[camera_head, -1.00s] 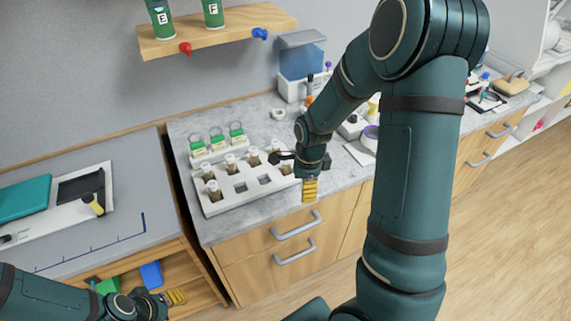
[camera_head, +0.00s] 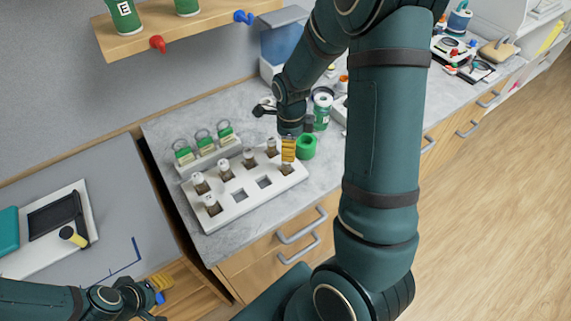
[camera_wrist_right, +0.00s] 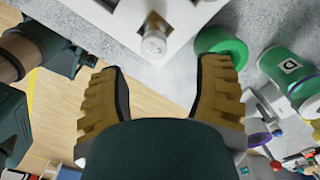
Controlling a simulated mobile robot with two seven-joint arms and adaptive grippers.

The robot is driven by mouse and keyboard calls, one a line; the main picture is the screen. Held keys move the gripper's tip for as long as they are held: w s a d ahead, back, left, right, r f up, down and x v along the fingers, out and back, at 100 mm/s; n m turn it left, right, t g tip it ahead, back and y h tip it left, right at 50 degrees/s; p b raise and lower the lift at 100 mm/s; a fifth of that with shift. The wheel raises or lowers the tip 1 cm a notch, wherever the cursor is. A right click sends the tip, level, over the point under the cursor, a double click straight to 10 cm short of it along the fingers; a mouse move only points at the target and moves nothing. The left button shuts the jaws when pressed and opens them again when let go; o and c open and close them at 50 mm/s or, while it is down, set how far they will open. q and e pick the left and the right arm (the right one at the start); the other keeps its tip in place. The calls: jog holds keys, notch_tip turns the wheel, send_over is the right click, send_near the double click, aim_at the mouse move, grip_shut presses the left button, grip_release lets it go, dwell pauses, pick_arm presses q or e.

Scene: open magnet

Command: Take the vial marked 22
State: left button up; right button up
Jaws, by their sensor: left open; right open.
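A white rack (camera_head: 240,206) on the grey counter holds several brown vials with pale caps, among them a front-left vial (camera_head: 212,205) and a back-row vial (camera_head: 226,170). I cannot read any number on them. My right gripper (camera_head: 288,150) is open at the rack's right end, above a vial (camera_head: 287,169) partly hidden by its yellow fingers. In the right wrist view, a pale-capped vial (camera_wrist_right: 153,43) stands in the rack (camera_wrist_right: 178,16) ahead of the open fingers (camera_wrist_right: 160,85), apart from them. My left gripper (camera_head: 150,292) is open and empty at the lower left.
A green ring (camera_head: 306,146) lies close right of my right gripper, with a green can (camera_head: 323,108) behind it. A small stand with green-labelled items (camera_head: 205,150) is behind the rack. A shelf (camera_head: 180,28) hangs above.

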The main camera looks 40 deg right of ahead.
aim_at(286, 164)
notch_tip(286, 164, down, 3)
jog(key=shift+r, duration=0.1)
jog(key=shift+w+a+f, duration=0.1)
jog(key=shift+a+f, duration=0.1)
jog(key=shift+f, duration=0.65)
jog(key=shift+w+a+f, duration=0.1)
jog(key=shift+a+f, duration=0.05)
jog(key=shift+f, duration=0.75)
jog(key=shift+a+f, duration=0.2)
jog(key=shift+f, duration=0.65)
jog(key=shift+c, duration=0.2)
grip_shut()
